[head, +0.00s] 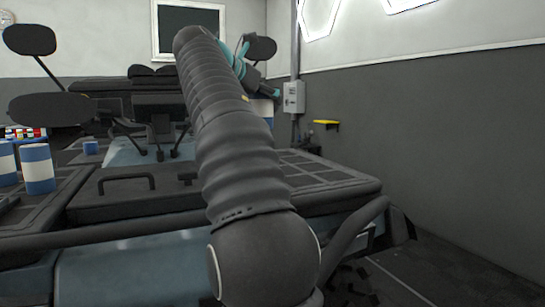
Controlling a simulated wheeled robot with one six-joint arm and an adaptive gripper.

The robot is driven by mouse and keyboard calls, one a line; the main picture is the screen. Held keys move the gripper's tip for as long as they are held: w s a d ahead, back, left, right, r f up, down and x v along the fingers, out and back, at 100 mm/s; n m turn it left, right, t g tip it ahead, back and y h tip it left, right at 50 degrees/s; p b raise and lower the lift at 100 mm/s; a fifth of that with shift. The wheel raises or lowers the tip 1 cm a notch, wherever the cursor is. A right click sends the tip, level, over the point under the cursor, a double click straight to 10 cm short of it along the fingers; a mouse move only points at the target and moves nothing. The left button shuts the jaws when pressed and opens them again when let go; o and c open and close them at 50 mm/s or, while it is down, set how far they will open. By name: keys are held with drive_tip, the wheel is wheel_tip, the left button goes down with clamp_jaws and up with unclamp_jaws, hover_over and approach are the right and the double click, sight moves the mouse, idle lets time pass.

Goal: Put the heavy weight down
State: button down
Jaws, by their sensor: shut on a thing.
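My dark ribbed arm (235,150) rises through the middle of the head view and covers much of what lies behind it. Teal and dark parts of my arm (240,65) show behind its upper right side. My gripper's fingers cannot be picked out; they are hidden or out of view. No heavy weight can be made out in this view.
A dark vehicle with flat deck panels (320,172) and a black handle (126,180) spreads across the front. Blue-and-white drums (38,168) stand at the left. A grey wall box (293,97) and yellow bracket (327,123) are on the right. Dark floor shows at lower right.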

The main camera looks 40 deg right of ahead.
drive_tip(key=shift+w+d+f, duration=1.25)
drive_tip(key=shift+d+f, duration=0.3)
drive_tip(key=shift+f, duration=0.25)
drive_tip(key=shift+w+d+f, duration=1.2)
drive_tip(key=shift+d+f, duration=0.4)
drive_tip(key=shift+f, duration=0.25)
drive_tip(key=shift+w+d+f, duration=1.25)
drive_tip(key=shift+d+f, duration=0.3)
drive_tip(key=shift+f, duration=0.25)
drive_tip(key=shift+f, duration=0.2)
drive_tip(key=shift+c, duration=1.6)
unclamp_jaws()
drive_tip(key=shift+r, duration=0.2)
drive_tip(key=v, duration=1.2)
